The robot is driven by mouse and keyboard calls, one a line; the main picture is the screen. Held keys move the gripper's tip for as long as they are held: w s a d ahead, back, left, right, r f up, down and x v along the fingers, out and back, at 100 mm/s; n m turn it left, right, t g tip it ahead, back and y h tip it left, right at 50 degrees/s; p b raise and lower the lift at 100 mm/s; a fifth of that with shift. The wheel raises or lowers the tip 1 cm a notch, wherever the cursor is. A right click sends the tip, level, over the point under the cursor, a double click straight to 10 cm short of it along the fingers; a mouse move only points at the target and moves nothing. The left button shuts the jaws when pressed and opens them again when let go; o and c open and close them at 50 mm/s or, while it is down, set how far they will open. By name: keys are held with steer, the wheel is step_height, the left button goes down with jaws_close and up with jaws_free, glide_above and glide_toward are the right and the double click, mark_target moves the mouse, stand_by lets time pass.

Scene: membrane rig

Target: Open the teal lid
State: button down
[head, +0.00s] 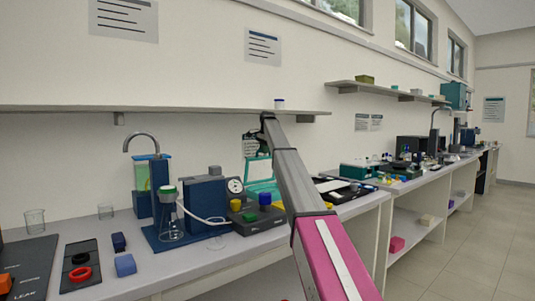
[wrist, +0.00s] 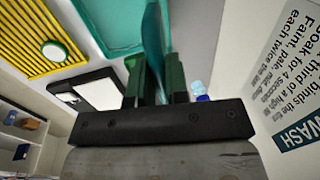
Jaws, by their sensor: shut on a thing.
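The teal lid (wrist: 153,40) shows nearly edge-on in the wrist view, standing up between the fingers of my gripper (wrist: 155,80). My gripper is shut on it. In the head view, teal parts (head: 262,186) show on the bench behind my arm, and a raised teal edge (head: 256,157) sits just below my gripper (head: 256,146). My arm hides part of them, so the lid's exact angle is hard to tell.
A blue block with a gauge (head: 235,186) and a dark block with coloured knobs (head: 262,208) stand left of my arm. A wall shelf (head: 200,108) runs close above my gripper. In the wrist view, a yellow slatted panel (wrist: 45,45) and a WASH sheet (wrist: 295,75) flank it.

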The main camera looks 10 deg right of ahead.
steer(key=shift+w+a+f, duration=0.2)
steer(key=shift+w+a, duration=0.15)
steer(key=shift+a, duration=0.05)
steer(key=c, duration=1.1)
jaws_free()
steer(key=shift+r, duration=0.1)
steer(key=shift+d+r, duration=0.1)
steer(key=shift+r, duration=0.05)
steer(key=r, duration=0.6)
steer(key=shift+s+d+r, duration=0.1)
steer(key=shift+s+d, duration=0.15)
steer(key=shift+s, duration=0.15)
steer(key=shift+s+r, duration=0.1)
steer(key=shift+r, duration=0.35)
